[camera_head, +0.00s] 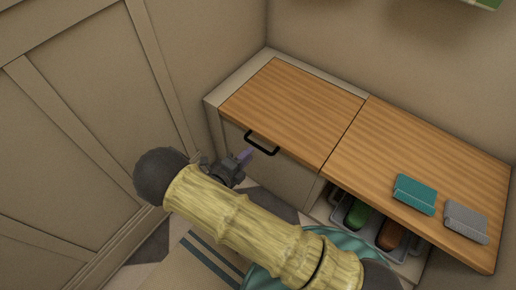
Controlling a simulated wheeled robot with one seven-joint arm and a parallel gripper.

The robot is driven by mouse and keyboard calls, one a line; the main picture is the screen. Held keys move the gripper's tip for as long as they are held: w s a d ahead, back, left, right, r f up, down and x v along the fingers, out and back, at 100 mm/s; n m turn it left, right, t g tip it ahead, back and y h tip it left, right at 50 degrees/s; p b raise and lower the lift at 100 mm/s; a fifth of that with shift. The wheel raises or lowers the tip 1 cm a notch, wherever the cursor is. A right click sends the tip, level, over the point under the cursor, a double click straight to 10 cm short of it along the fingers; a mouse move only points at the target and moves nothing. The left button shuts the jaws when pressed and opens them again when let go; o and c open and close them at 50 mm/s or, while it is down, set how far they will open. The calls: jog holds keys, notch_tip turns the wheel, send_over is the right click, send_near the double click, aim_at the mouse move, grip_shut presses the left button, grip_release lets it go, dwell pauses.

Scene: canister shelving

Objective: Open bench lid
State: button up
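The bench has a wooden top in two panels, a left lid (291,108) and a right panel (425,165), parted by a thin dark seam. Both look flat and level, and the left lid looks shut. A black bar handle (261,144) sits at the left lid's front edge. My gripper (245,156) is just in front of and below the handle, to its left, with purple at its tip. It seems apart from the handle. My arm hides part of the gripper, and the finger gap cannot be made out.
A teal block (415,194) and a grey block (465,221) rest on the right panel. Below it, an open space holds a tray with a green item (357,214) and a brown item (391,236). A panelled wall (85,125) stands close on the left.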

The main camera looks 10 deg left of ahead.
aim_at(258, 146)
jog(key=b+x, duration=0.1)
jog(key=x, duration=0.5)
jog(key=shift+w+d, duration=0.1)
jog(key=shift+w, duration=0.1)
grip_shut()
